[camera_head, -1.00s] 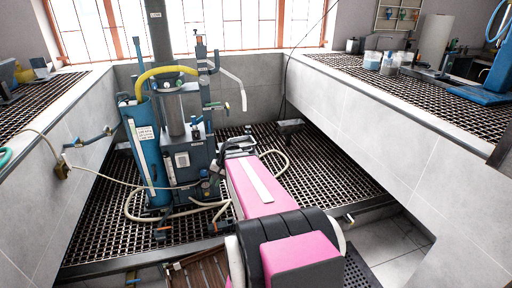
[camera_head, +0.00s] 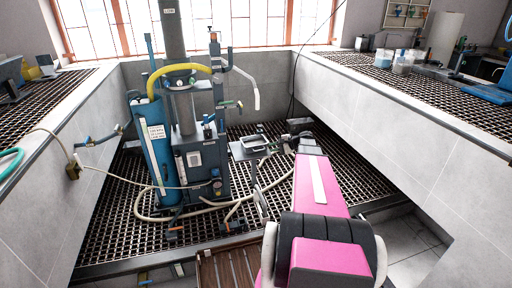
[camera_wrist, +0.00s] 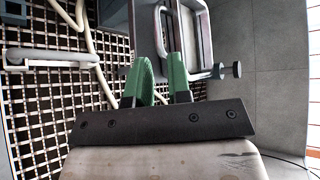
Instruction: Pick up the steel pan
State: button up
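A grey metal pan with a raised rim (camera_head: 250,148) sits beside the front of the blue flotation machine (camera_head: 190,160), above the grating. In the wrist view, a rimmed metal piece that looks like this pan (camera_wrist: 206,45) lies just beyond and to the right of my fingertips. My gripper (camera_wrist: 160,68) has two green fingers standing apart, so it is open. A pale grey edge shows between and beyond the fingers; I cannot tell whether they touch it. In the head view my pink arm largely hides the gripper.
The grating floor (camera_head: 345,180) carries pale hoses (camera_head: 150,217) around the machine. Another small grey object (camera_head: 300,124) is behind the arm's end. Tiled walls (camera_head: 400,130) bound the pit left and right.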

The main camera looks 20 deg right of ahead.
aim_at(255, 146)
jog(key=x, duration=0.7)
jog(key=shift+a+f, duration=0.1)
jog(key=shift+a, duration=0.1)
grip_shut()
